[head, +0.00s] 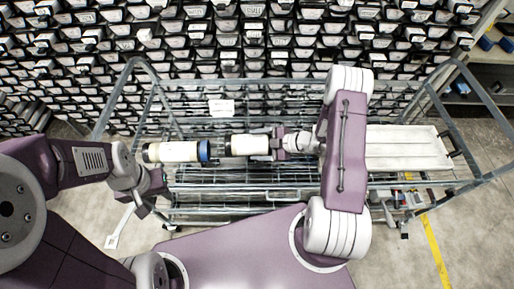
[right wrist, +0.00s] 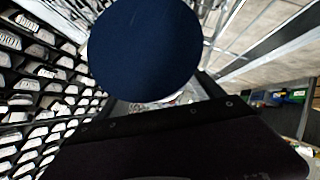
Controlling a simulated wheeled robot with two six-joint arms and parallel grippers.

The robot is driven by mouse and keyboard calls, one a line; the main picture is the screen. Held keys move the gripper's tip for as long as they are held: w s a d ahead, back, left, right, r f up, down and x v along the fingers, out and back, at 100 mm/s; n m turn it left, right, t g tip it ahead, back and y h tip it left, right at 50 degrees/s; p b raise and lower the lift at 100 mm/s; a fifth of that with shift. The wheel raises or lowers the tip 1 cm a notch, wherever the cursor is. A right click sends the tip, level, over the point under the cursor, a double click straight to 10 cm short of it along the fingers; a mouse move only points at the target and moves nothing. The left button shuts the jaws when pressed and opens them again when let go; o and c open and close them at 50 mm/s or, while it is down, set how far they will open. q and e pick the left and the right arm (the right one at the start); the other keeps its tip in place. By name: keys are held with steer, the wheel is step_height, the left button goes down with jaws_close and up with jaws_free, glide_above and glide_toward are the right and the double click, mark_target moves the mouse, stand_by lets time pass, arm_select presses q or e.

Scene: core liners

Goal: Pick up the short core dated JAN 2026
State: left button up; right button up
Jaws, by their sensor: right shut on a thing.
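A short white core (head: 250,145) with a dark left end lies roughly level over the cart. My right gripper (head: 276,144) is shut on it at its right end, which is partly hidden. In the right wrist view a round dark blue end cap (right wrist: 145,45) fills the upper middle, very close to the camera. A second white core (head: 175,152) with a blue band at its right end lies just to the left, close to the first. My left gripper (head: 152,188) is below this second core, apart from it; its fingers are too small to read. I cannot read any date.
The wire cart (head: 250,190) has open rails all around. A long pale tray (head: 405,148) lies on its right side. A rack of many core liners (head: 250,45) stands close behind. Open floor with a yellow line (head: 436,250) is at the right.

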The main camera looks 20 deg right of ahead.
steer(key=s+a+r+p, duration=0.2)
steer(key=s+a+r, duration=0.5)
steer(key=a+r, duration=0.1)
steer(key=shift+s+a+p, duration=0.3)
steer(key=shift+s+p, duration=0.05)
steer(key=shift+p, duration=0.05)
steer(key=shift+r, duration=0.15)
